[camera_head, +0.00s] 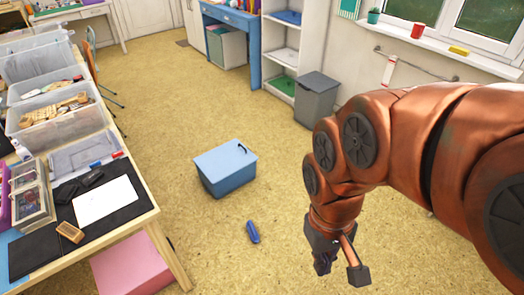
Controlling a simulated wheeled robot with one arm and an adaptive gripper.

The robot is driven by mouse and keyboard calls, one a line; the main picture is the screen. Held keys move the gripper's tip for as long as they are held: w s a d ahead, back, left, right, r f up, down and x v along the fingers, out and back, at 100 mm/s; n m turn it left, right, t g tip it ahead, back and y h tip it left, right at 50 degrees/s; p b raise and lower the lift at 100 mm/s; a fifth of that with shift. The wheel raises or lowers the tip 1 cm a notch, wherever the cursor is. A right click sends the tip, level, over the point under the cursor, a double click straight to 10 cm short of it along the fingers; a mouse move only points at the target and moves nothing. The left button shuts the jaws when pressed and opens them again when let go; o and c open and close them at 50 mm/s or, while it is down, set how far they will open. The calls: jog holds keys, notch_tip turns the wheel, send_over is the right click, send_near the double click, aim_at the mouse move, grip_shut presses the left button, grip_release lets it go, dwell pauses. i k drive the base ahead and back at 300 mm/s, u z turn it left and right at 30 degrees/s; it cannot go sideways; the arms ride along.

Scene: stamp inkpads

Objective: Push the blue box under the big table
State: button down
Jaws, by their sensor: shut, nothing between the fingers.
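The blue box (226,172) stands on the open floor near the middle of the head view, with a dark handle on its lid. The big table (150,222) is at the left, with a wooden edge and legs; the box stands to the right of it, apart from it. My gripper (342,270) hangs from my copper-coloured arm at the lower right, to the right of and nearer than the box. It is shut and empty and touches neither the box nor the table.
A small blue object (253,232) lies on the floor just in front of the box. A pink box (130,265) stands under the table's near end. Clear bins (50,128) crowd the tabletop. A grey bin (316,99) stands by the shelf. The floor around the blue box is mostly clear.

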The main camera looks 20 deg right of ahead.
aim_at(225, 186)
jog(key=z, duration=0.85)
jog(key=i, duration=3.65)
jog(key=u, duration=2.95)
